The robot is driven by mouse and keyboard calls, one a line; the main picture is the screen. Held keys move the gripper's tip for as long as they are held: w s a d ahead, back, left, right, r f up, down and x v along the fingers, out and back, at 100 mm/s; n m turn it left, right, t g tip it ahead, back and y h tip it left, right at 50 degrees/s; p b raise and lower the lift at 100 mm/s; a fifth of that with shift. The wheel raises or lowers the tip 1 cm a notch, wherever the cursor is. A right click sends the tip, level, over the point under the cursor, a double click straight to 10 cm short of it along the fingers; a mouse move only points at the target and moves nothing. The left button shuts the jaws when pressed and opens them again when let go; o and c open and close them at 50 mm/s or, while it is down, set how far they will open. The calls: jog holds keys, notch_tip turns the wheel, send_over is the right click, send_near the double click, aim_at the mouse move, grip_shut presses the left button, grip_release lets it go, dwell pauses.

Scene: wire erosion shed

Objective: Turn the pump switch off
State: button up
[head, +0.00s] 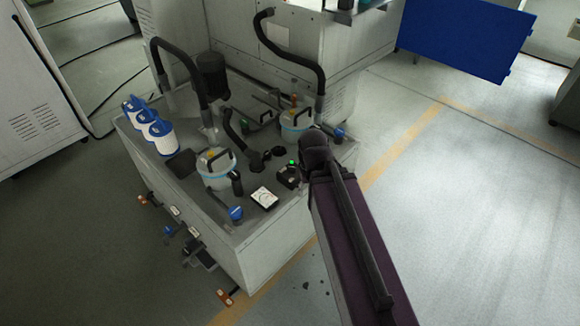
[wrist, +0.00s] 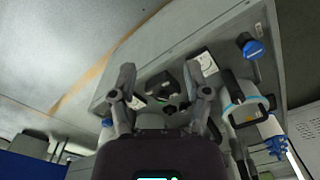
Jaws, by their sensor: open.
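A small black box with a lit green spot, which looks like the pump switch (head: 288,176), sits on top of the grey tank unit (head: 262,235), near its right side. It also shows in the wrist view as a dark block (wrist: 160,82). The lever position is too small to tell. My gripper (wrist: 165,84) is open and empty in the wrist view. Its fingers point toward the tank top, with the dark block seen between the fingertips. I cannot tell touch or distance. In the head view my dark arm ends just right of the switch, and the fingers cannot be made out.
A white gauge plate (head: 264,198) lies beside the switch. Blue-capped canisters (head: 161,139), filter pots (head: 216,172) and black curved hoses (head: 290,58) crowd the tank top. A blue valve knob (head: 236,213) stands at the front corner. Open floor (head: 480,210) lies to the right.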

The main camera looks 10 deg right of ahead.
jog(key=shift+o, duration=1.2)
jog(key=shift+w, duration=0.15)
jog(key=n+b, duration=0.7)
jog(key=n, duration=0.1)
send_over(291, 167)
notch_tip(291, 167, down, 7)
jog(key=shift+d+r, duration=0.15)
notch_tip(291, 167, down, 14)
jog(key=b, duration=1.3)
jog(key=shift+r, duration=0.1)
jog(key=c, duration=1.1)
jog(key=shift+c, duration=0.2)
